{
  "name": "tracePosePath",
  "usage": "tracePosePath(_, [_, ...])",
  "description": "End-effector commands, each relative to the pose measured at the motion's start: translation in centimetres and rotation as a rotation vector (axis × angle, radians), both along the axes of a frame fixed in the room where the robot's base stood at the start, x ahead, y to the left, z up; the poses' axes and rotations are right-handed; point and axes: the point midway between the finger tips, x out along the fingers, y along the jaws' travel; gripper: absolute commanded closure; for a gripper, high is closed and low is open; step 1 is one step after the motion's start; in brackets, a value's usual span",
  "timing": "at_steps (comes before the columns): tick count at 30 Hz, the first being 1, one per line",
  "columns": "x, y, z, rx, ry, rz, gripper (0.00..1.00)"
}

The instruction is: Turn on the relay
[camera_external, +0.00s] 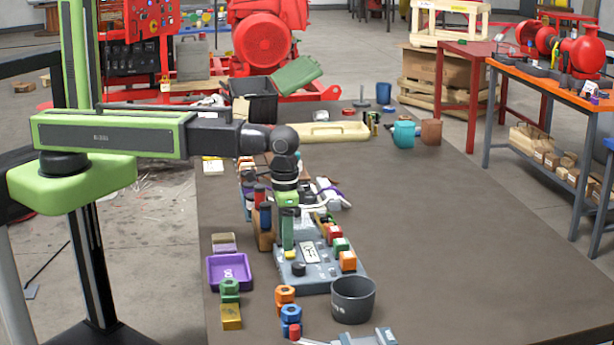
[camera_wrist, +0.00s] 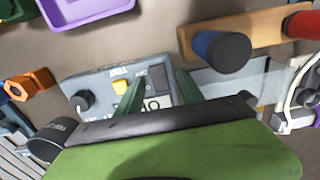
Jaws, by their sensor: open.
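A grey control panel (camera_external: 318,285) lies on the table, with a black knob (camera_external: 298,269), a yellow button (camera_external: 290,255) and a white label plate (camera_external: 310,252). In the wrist view the panel (camera_wrist: 100,72) shows the knob (camera_wrist: 82,101), the yellow button (camera_wrist: 120,87) and a dark switch-like part (camera_wrist: 158,77) beside it. I cannot tell which part is the relay; the small lettering is unreadable. My gripper (camera_external: 287,246) points down over the panel's left part. Contact cannot be told.
A purple tray (camera_external: 230,272) and coloured nuts stand left of the panel. A dark grey cup (camera_external: 353,300) stands at its front right. Red, green and orange blocks (camera_external: 341,247) line its right side. A wooden holder (camera_wrist: 255,32) with cylinders is close by. The table's right is clear.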

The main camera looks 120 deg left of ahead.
Motion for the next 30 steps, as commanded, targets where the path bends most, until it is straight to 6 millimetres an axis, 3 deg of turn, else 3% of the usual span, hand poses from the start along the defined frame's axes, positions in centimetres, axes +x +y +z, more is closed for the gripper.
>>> tracePosePath(5, [0.00,0.00,0.16,0.000,0.000,0.000,0.57])
tracePosePath(15, [0.00,0.00,0.15,0.000,0.000,0.000,1.00])
tracePosePath(30, [0.16,0.17,0.11,-0.057,0.058,0.000,1.00])
